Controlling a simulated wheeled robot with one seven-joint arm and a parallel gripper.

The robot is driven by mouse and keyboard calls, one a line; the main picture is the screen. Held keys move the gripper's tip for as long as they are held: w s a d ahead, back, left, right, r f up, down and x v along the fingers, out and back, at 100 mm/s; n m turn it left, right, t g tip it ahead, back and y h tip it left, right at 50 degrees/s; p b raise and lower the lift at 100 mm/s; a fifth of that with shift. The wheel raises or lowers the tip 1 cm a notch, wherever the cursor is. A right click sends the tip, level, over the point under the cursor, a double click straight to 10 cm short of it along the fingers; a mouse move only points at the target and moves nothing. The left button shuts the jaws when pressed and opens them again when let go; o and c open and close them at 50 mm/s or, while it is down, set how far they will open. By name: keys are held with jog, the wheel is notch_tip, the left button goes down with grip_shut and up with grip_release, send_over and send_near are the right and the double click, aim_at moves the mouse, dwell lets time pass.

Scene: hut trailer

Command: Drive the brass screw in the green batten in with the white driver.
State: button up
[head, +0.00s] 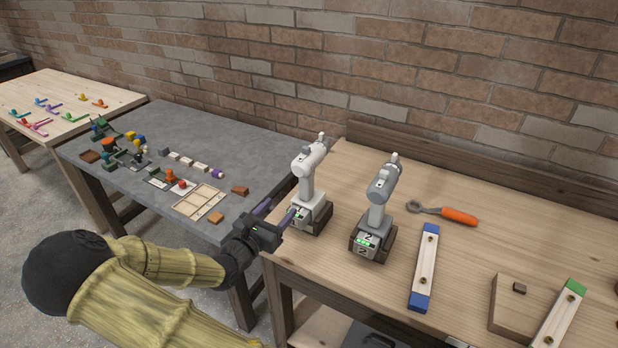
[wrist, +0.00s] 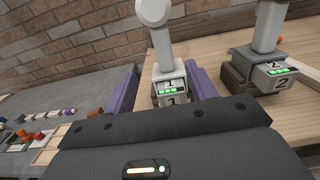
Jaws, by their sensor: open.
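The white driver (head: 308,182), marked 1, stands upright in a dark holder at the left end of the wooden bench. My gripper (head: 276,212) is open just left of it, purple fingers pointing towards its base. In the wrist view the white driver's base (wrist: 168,90) shows between the fingers (wrist: 163,88); I cannot tell whether they touch it. The green batten (head: 558,318), white with a green end, lies at the bench's right, partly cut off by the frame. A brass screw (head: 570,297) shows near its green end, and another (head: 547,341) lower down.
A grey driver (head: 378,200), marked 2, stands close right of the white one. A blue-ended batten (head: 424,268), an orange-handled wrench (head: 445,213) and a wooden block (head: 512,305) lie further right. A grey table (head: 250,150) with small parts stands left.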

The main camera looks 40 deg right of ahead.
aim_at(302, 185)
jog(key=p+x, duration=0.2)
jog(key=x, duration=1)
jog(key=shift+d, duration=0.15)
jog(key=p+x, duration=0.2)
jog(key=x, duration=0.3)
jog(key=shift+s+d, duration=0.15)
grip_shut()
jog(key=shift+r, duration=0.1)
dwell(0.3)
